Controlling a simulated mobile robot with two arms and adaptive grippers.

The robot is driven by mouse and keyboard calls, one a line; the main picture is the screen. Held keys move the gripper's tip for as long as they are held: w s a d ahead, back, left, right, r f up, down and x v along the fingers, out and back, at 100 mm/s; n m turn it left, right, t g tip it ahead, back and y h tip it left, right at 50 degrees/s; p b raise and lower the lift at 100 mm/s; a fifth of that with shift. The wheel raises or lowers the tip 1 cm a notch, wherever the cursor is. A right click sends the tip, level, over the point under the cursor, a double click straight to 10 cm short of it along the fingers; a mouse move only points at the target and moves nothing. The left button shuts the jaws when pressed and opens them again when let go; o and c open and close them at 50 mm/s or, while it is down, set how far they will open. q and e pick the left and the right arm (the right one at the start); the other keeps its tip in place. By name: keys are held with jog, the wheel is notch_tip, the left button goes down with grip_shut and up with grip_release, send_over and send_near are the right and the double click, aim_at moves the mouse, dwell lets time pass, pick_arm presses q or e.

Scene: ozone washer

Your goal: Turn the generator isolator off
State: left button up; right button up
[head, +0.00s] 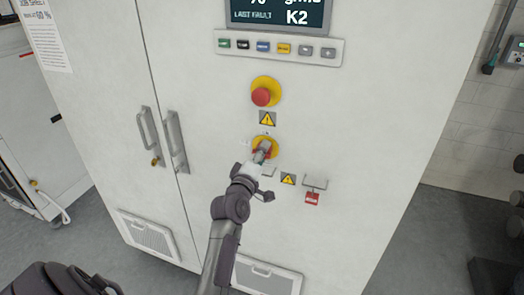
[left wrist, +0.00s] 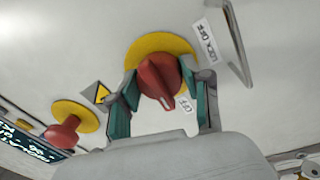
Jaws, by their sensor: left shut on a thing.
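The generator isolator is a red rotary knob on a round yellow plate (head: 265,142), low on the white cabinet's front. In the left wrist view the red knob (left wrist: 160,80) sits in front of its yellow plate (left wrist: 162,46). My left gripper (left wrist: 163,94) is shut on the knob, one teal-padded finger on each side. The knob's pale pointer mark is toward the bottom of that view, near a small label that seems to read OFF (left wrist: 185,105). In the head view my left gripper (head: 260,155) covers much of the knob. My right gripper is not in view.
A red mushroom button (head: 262,97) stands out above the isolator, with a warning sign (head: 267,119) between them. A hook with a red tag (head: 312,198) is at the lower right. Door handles (head: 176,142) stick out at the left.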

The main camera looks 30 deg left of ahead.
pick_arm(q)
jog(key=shift+n, duration=0.6)
jog(key=shift+r, duration=0.1)
jog(key=o, duration=1.2)
jog(key=shift+c, duration=0.2)
jog(key=shift+s, duration=0.3)
jog(key=v, duration=1.1)
jog(key=shift+s, duration=0.2)
jog(key=shift+d, duration=0.15)
